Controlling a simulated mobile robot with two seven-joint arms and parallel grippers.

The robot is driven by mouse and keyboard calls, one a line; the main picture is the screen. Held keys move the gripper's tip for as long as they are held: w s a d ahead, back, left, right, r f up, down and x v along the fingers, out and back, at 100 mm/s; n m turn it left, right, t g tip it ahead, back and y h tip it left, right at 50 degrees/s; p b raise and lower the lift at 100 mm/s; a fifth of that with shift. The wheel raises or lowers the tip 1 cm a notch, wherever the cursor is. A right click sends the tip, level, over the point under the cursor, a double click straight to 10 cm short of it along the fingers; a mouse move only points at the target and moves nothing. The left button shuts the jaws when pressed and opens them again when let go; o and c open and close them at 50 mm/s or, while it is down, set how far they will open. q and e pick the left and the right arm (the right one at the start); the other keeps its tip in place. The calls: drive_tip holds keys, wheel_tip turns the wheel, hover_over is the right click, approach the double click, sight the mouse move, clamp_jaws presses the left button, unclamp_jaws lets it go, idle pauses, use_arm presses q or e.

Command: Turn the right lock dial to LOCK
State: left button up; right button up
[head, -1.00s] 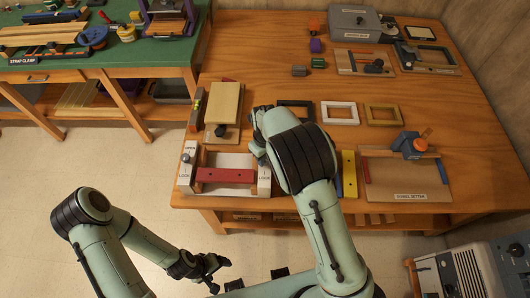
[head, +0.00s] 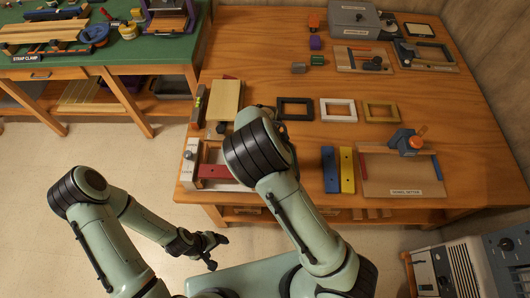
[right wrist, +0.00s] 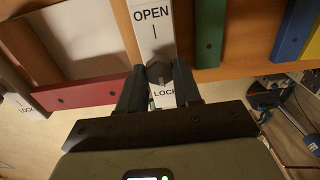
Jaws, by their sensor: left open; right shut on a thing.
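The right lock plate (right wrist: 148,28) shows in the right wrist view as a white strip, with OPEN at the top and LOCK partly covered below. Its dark grey dial (right wrist: 158,72) sits between the two words. My right gripper (right wrist: 160,84) is shut on this dial, one finger on each side. In the head view my right arm hides the right dial and this gripper. The left lock plate (head: 191,172), with a grey knob, is at the left end of the red bar (head: 214,171). My left gripper (head: 214,248) is open and empty, off the table's front edge.
A blue bar (head: 330,170) and a yellow bar (head: 347,170) lie to the right of my right arm. Several frames, including a white one (head: 338,110), lie behind. A panel-setter board (head: 403,180) is at the table's right front.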

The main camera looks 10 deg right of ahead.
idle(0.5)
drive_tip(key=o, duration=1)
drive_tip(key=shift+o, duration=0.2)
wheel_tip(320, 180, up, 14)
drive_tip(key=shift+f, duration=0.25)
